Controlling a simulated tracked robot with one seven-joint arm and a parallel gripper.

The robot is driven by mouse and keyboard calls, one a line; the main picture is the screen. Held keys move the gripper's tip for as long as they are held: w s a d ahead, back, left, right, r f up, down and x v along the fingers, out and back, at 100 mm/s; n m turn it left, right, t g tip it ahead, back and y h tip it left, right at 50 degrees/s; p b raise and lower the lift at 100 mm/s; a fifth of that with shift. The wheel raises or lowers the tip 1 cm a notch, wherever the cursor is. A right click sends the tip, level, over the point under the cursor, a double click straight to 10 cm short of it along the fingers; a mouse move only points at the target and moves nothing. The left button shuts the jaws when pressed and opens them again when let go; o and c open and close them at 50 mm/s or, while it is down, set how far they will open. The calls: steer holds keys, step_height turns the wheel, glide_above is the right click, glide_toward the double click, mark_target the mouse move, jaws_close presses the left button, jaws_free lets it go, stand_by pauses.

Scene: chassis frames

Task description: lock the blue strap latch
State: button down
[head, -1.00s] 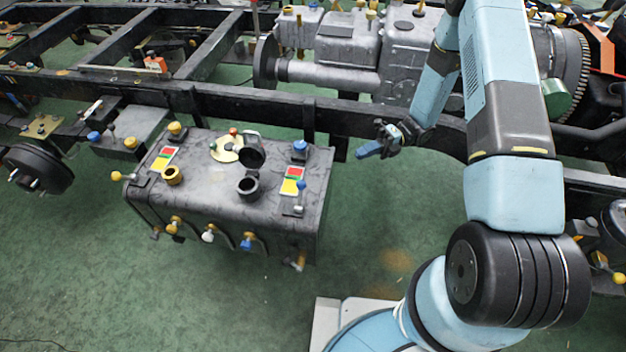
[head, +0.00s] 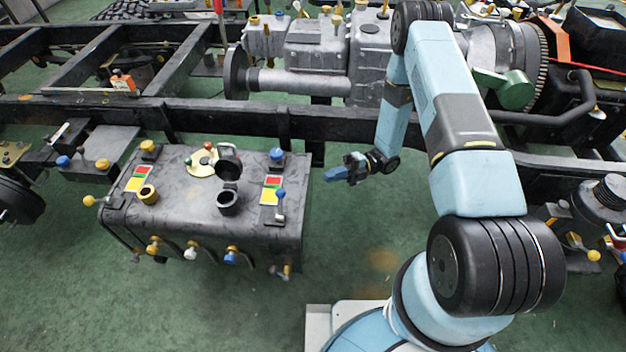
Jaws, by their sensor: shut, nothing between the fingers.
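The blue strap latch (head: 230,257) is a small blue-tipped handle on the front face of the dark grey tank (head: 180,213), low down and right of the white-tipped one. It is small here, and I cannot tell its exact position or whether it is locked. My gripper (head: 336,175) has blue fingers, which are shut and empty. It hangs in the air to the right of the tank, above and to the right of the latch in the picture, and touches nothing that I can see.
A yellow-tipped latch (head: 153,247) and a white-tipped latch (head: 190,253) sit beside the blue one. A blue-topped lever (head: 280,202) and an open filler neck (head: 228,201) stand on the tank. The black frame rail (head: 240,120) runs behind. The green floor (head: 200,310) in front is clear.

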glide_toward(280, 201)
steer(key=a, duration=0.1)
steer(key=a+r, duration=0.1)
steer(key=a, duration=0.1)
steer(key=a+r, duration=0.1)
steer(key=shift+s+a, duration=0.3)
steer(key=shift+s, duration=0.05)
